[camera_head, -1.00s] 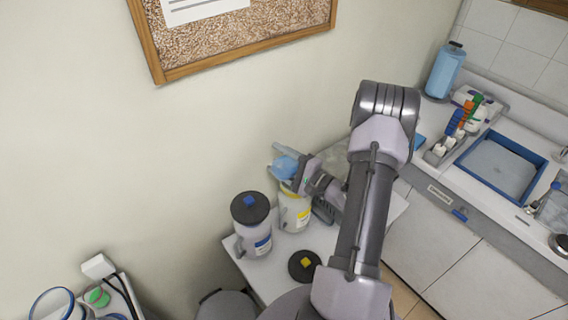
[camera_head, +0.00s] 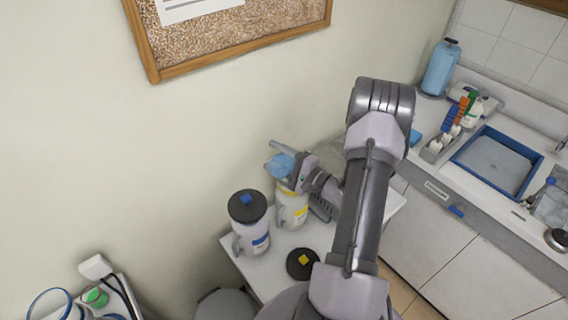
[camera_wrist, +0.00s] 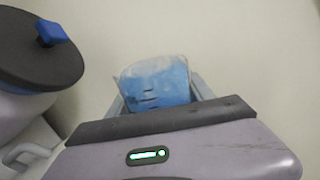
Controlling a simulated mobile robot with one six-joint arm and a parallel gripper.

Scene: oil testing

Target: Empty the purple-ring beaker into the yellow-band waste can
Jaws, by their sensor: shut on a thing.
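My gripper (camera_head: 287,163) is over the yellow-band waste can (camera_head: 290,212), which stands uncovered on the small white table. The gripper is shut on a pale translucent beaker (camera_head: 279,168) with blue showing in it. In the wrist view the beaker (camera_wrist: 156,82) sits between the finger ends, its bluish side towards the camera. No purple ring shows, and I cannot tell whether liquid is flowing from it. A black lid with a yellow knob (camera_head: 303,264) lies on the table in front of the can.
A second can with a black lid and blue knob (camera_head: 249,220) stands just left of the waste can; it also shows at the left of the wrist view (camera_wrist: 38,50). The wall is close behind. A counter with a blue-rimmed tray (camera_head: 497,162) is at the right.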

